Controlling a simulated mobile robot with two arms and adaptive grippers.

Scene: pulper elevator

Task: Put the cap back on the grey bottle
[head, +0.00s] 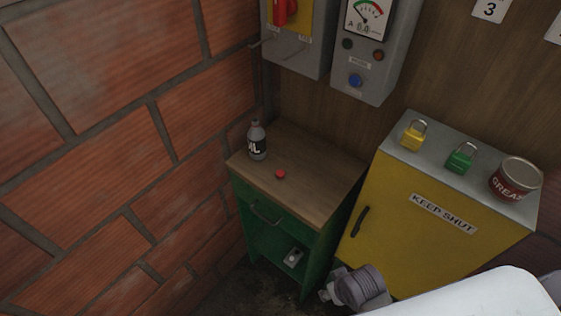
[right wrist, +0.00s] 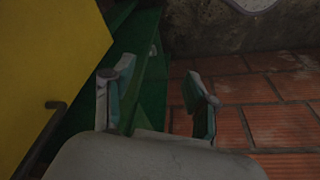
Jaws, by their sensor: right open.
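The grey bottle (head: 257,143), with a dark label, stands upright at the back left of the wooden top of the green cabinet (head: 325,180). A small red cap (head: 280,174) lies on that wood, in front of the bottle and apart from it. My right gripper (right wrist: 155,100) is open, with nothing seen between its fingers. In the head view my right wrist (head: 358,287) is low, in front of the yellow cabinet and below the wooden top; its fingers are hard to make out there. Neither bottle nor cap shows in the right wrist view. My left gripper is out of view.
The yellow cabinet (head: 430,230) stands to the right, bearing a yellow padlock (head: 412,138), a green padlock (head: 461,159) and a grease can (head: 515,179). A brick wall (head: 120,130) closes the left side. Switch boxes hang above. The wooden top is otherwise clear.

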